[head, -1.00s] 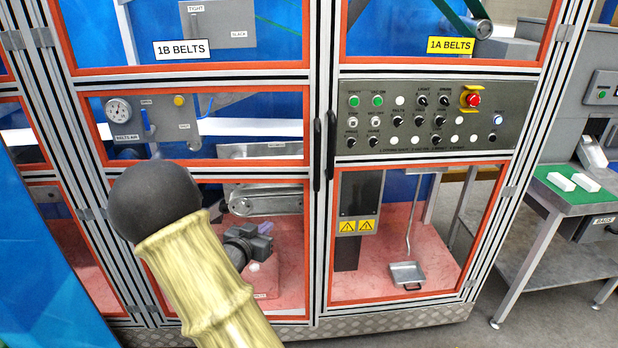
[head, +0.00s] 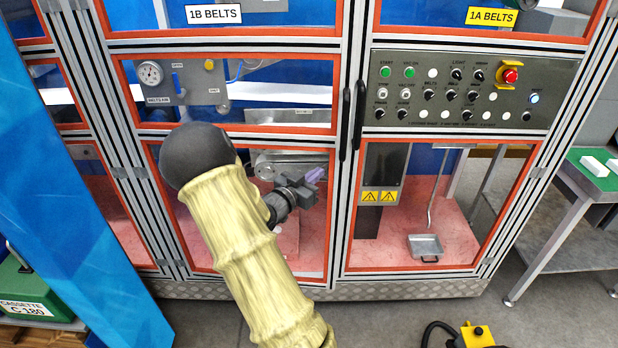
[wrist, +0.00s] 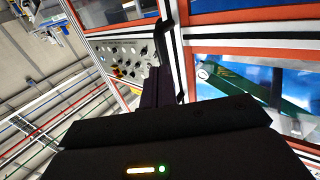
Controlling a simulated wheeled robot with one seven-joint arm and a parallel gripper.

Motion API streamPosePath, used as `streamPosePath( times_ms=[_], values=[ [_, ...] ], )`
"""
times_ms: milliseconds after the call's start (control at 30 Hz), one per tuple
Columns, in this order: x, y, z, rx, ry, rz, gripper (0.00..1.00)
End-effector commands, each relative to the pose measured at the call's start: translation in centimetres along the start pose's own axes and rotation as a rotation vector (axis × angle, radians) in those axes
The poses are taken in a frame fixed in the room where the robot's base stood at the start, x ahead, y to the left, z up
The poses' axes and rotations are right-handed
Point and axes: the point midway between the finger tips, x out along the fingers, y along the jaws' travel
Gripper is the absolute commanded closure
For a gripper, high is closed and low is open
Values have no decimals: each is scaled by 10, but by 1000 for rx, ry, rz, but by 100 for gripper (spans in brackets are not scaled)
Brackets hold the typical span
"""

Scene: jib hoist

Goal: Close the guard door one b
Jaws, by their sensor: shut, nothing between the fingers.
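Guard door 1B (head: 222,48), under the "1B BELTS" label, is a tall clear door with orange-red frames, left of the control panel. Its frame lines slope differently from the 1A side, so it looks slightly ajar; I cannot tell for sure. Its black handle (head: 345,122) stands at its right edge, beside a second black handle (head: 360,112). My gripper (head: 315,174) is shut and empty in front of the lower pane, below and left of the handles. My arm hides part of that pane. In the wrist view, dark fingers (wrist: 160,88) point towards the frames.
The control panel (head: 465,92) with a red stop button is on the right. A blue panel (head: 75,190) stands close on the left. A yellow pedal box (head: 477,336) lies on the floor at the front right. A green-topped table (head: 580,175) is far right.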

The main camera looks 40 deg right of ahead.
Motion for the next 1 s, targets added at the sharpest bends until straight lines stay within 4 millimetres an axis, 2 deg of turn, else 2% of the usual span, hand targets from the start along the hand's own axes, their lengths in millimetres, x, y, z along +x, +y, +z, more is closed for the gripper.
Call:
streamPosePath(
  times_ms=[300, 500, 633, 1000],
  values=[
    [58, 1, -3, -1, 1, 3, 100],
    [85, 1, -2, 0, 1, 1, 100],
    [91, 0, -1, 0, 0, 0, 100],
    [92, -2, 0, 1, 0, -5, 100]
  ],
)
